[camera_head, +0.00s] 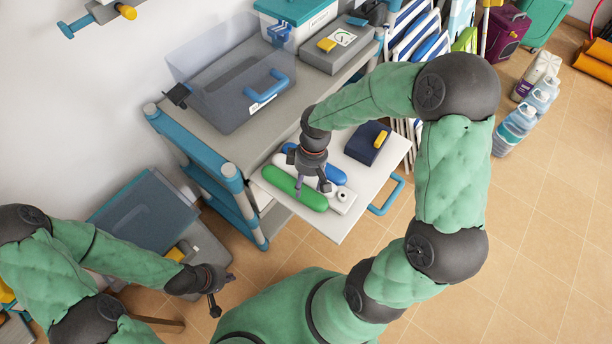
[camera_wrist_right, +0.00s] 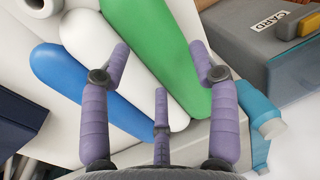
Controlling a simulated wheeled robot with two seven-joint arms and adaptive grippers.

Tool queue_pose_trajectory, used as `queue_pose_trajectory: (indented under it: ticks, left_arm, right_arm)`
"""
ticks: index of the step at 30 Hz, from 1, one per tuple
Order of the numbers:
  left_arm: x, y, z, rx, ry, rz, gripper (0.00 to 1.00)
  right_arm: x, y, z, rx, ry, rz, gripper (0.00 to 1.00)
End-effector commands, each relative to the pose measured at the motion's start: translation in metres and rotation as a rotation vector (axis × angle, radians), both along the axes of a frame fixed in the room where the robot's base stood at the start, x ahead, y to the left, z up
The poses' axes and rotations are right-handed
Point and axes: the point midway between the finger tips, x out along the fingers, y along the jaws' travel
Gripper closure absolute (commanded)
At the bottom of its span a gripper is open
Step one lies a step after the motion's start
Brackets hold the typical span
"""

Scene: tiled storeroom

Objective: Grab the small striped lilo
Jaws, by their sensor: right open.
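The small striped lilo (camera_head: 283,182) has green, white and blue lengthwise tubes. It lies flat on a pulled-out white shelf. It also shows in the right wrist view (camera_wrist_right: 160,40), with green to the right, white in the middle and blue to the left. My right gripper (camera_head: 313,187) is over the lilo, pointing down, and hides part of it. In the right wrist view its purple fingers (camera_wrist_right: 160,62) are spread apart with nothing clearly between them. My left gripper (camera_head: 213,300) is low at the left, away from the shelf; its fingers are too small to judge.
A white roll (camera_head: 343,196) and a dark blue box with a yellow handle (camera_head: 368,143) share the shelf (camera_head: 337,229). A clear bin (camera_head: 222,105) and a grey case (camera_head: 337,50) stand on the cart above. Bottles (camera_head: 514,130) stand on the floor at right.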

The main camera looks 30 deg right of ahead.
Motion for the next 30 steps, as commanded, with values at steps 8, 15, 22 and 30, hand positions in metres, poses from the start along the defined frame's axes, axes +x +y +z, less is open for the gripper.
queue_pose_trajectory:
  ticks: [8, 15, 22, 30]
  left_arm:
    - [0.0, 0.0, -0.022, 0.0, 0.0, 0.0, 1.0]
    - [0.0, 0.0, -0.021, 0.0, 0.0, 0.0, 1.0]
    - [0.0, 0.0, -0.021, 0.0, 0.0, 0.0, 1.0]
    - [0.0, 0.0, -0.02, 0.0, 0.0, 0.0, 1.0]
  right_arm:
    - [-0.005, 0.004, -0.037, 0.0, 0.001, 0.0, 0.39]
    - [-0.005, 0.004, -0.036, 0.0, 0.0, 0.0, 0.39]
    - [-0.005, 0.004, -0.036, 0.0, -0.001, 0.0, 0.85]
    - [-0.005, 0.004, -0.034, 0.0, -0.001, 0.0, 0.86]
